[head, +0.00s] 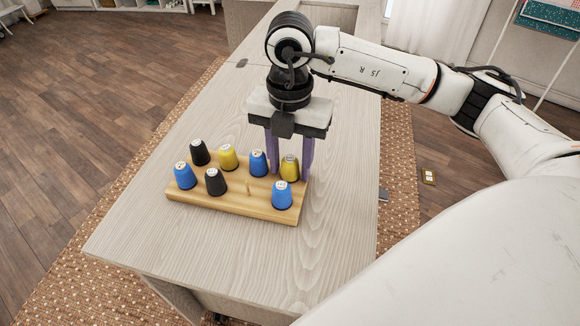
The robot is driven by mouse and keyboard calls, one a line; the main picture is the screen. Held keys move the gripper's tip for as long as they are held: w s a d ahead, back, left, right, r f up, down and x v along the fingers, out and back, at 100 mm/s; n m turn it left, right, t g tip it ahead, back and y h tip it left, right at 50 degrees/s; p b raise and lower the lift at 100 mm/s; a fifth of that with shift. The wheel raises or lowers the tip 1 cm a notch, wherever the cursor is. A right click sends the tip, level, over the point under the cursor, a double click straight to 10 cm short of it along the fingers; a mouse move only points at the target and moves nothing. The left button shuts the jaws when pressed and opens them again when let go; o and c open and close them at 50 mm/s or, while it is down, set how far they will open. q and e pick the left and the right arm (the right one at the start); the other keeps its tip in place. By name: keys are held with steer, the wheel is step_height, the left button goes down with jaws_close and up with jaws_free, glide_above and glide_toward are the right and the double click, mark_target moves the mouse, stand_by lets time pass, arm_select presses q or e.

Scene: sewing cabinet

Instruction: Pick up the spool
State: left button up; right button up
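A wooden spool rack (230,204) stands on the table and holds several cone spools in two rows. The back row has a black spool (200,153), a yellow spool (228,158), a blue spool (258,164) and a right-hand yellow spool (290,169). The front row has a blue spool (184,177), a black spool (215,183), a bare peg (248,187) and a blue spool (282,196). My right gripper (290,172) points down with its purple fingers apart, one on each side of the right-hand yellow spool. Contact cannot be told. My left gripper is out of view.
The pale wooden table (180,237) is clear around the rack. Its front and side edges drop to a patterned rug (90,255) and wood floor. A small object (429,177) lies on the floor at the right.

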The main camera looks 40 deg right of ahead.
mark_target(290, 162)
steer(key=c, duration=0.8)
step_height(290, 162, up, 10)
steer(key=shift+p, duration=0.7)
